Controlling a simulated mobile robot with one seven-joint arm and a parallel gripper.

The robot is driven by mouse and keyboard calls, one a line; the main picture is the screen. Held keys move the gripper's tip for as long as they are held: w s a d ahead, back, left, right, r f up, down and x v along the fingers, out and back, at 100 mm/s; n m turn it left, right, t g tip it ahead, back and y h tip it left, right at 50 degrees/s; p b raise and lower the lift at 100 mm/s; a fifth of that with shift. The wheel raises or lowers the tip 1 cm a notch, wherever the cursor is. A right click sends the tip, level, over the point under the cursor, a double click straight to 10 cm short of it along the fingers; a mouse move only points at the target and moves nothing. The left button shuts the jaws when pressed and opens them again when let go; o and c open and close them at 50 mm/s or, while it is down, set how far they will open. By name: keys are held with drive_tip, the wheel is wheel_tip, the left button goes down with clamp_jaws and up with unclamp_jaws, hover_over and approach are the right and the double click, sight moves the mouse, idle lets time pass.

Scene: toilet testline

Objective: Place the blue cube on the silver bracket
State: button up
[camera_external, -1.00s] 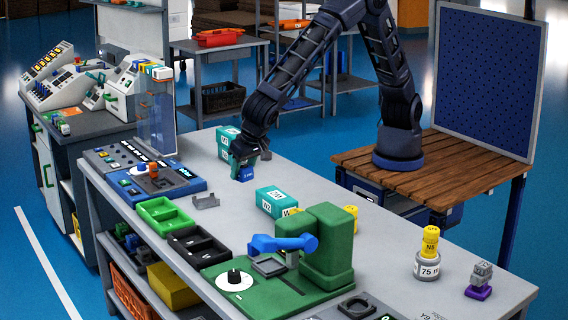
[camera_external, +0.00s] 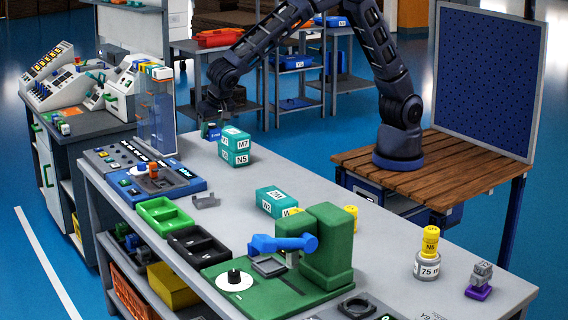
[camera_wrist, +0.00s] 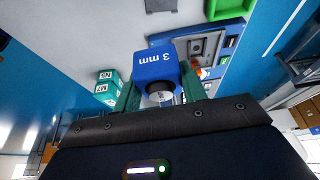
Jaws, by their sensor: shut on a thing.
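My gripper (camera_external: 210,122) is shut on the blue cube (camera_external: 214,134) near the far edge of the grey workbench, left of the stacked teal boxes. In the wrist view the blue cube (camera_wrist: 158,66), marked "3 mm", sits between the green fingers of my gripper (camera_wrist: 160,92). The cube appears held above the bench, though the exact height is hard to tell. The silver bracket (camera_external: 206,202) is a small grey piece on the bench, right of the blue control panel and behind the green bin. It is empty and well nearer the camera than my gripper.
Two stacked teal boxes (camera_external: 235,147) stand right of my gripper. A blue control panel (camera_external: 142,178), a green bin (camera_external: 165,215) and a black bin (camera_external: 198,246) line the bench's left side. Another teal box (camera_external: 276,201) and a green machine (camera_external: 328,245) stand farther right.

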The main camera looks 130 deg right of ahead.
drive_tip(key=shift+s+d+r, duration=0.1)
drive_tip(key=shift+s+d, duration=0.1)
drive_tip(key=shift+d, duration=0.4)
drive_tip(key=shift+s+d+r, duration=0.1)
drive_tip(key=shift+s+d, duration=0.05)
drive_tip(key=shift+d, duration=0.45)
hover_over(211, 195)
drive_tip(key=a, duration=0.2)
wheel_tip(211, 195, down, 20)
drive_tip(key=shift+w, duration=0.1)
drive_tip(key=shift+f, duration=0.1)
drive_tip(key=shift+f, duration=0.3)
drive_tip(key=shift+f, duration=0.1)
drive_tip(key=o, duration=1)
